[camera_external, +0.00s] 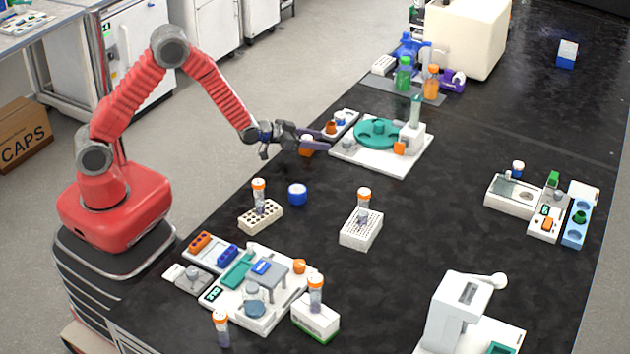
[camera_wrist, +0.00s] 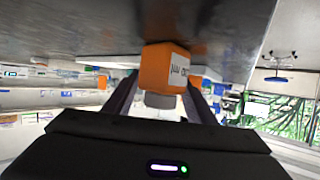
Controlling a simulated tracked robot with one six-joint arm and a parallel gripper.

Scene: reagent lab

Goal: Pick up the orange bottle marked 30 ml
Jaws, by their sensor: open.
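In the wrist view the orange bottle (camera_wrist: 165,70) appears upside down, with a white label whose dark print is only partly legible. My gripper (camera_external: 316,140) is low over the table edge, with its fingers reaching out at the bottle. In the wrist view the fingers of my gripper (camera_wrist: 165,95) are apart, one on each side of the bottle. Whether either finger touches it I cannot tell.
A blue round container (camera_external: 297,194) and tube racks (camera_external: 260,217) (camera_external: 361,229) stand nearer. Another orange bottle (camera_external: 432,85) is farther back. The table's middle right is clear.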

